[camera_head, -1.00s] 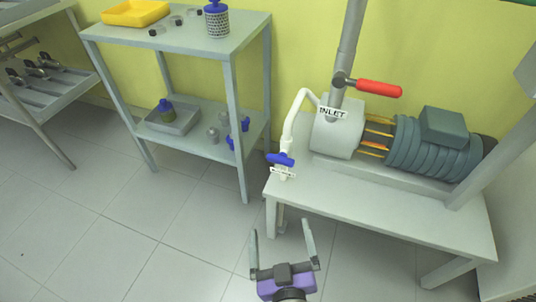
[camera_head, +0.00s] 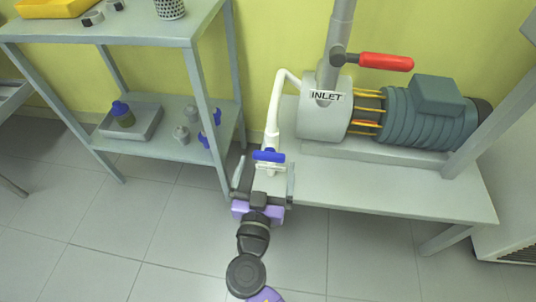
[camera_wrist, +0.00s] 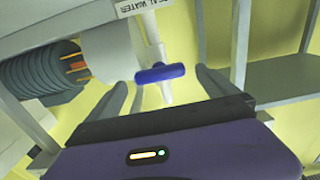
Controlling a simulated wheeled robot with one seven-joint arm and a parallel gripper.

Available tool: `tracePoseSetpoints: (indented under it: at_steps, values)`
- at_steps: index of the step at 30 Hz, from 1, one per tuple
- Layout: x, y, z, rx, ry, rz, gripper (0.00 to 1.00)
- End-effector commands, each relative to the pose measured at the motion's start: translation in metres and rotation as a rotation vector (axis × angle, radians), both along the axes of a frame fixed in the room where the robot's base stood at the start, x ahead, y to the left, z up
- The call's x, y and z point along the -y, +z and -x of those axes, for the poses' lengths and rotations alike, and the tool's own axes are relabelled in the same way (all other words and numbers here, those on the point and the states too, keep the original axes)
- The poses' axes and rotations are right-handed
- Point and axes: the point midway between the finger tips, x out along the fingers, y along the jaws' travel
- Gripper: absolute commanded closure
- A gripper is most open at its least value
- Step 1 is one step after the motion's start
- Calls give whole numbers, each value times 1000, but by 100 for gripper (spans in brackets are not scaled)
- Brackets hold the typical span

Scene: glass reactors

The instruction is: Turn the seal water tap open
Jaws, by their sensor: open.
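The seal water tap has a blue handle (camera_head: 268,155) at the lower end of the white pipe (camera_head: 275,110) beside the pump. The handle lies crosswise, and it also shows in the wrist view (camera_wrist: 160,73), with the "SEAL WATER" label (camera_wrist: 138,7) near it. My gripper (camera_head: 264,170) is open, with one finger on each side of the tap in the head view. In the wrist view the handle sits between and just beyond the fingertips. No finger clearly touches it. The tap's small white plate is partly hidden by my gripper.
The pump (camera_head: 324,112) with its "INLET" label and green motor (camera_head: 428,115) stands on a grey bench (camera_head: 400,190). A red lever (camera_head: 386,62) sits above it. A grey shelf (camera_head: 213,95) stands close on the left. The floor in front is clear.

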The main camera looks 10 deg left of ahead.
Motion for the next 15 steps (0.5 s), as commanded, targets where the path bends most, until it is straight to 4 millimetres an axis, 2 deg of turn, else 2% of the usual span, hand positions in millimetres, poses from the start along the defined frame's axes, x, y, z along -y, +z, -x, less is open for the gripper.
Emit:
tracePoseSetpoints:
  at_steps: [3, 7, 15]
  values:
    - [0, -1, -19, 0, 0, -2, 2]
    - [1, -1, -33, -1, 1, -1, 2]
    - [1, -1, -42, -2, 2, 1, 2]
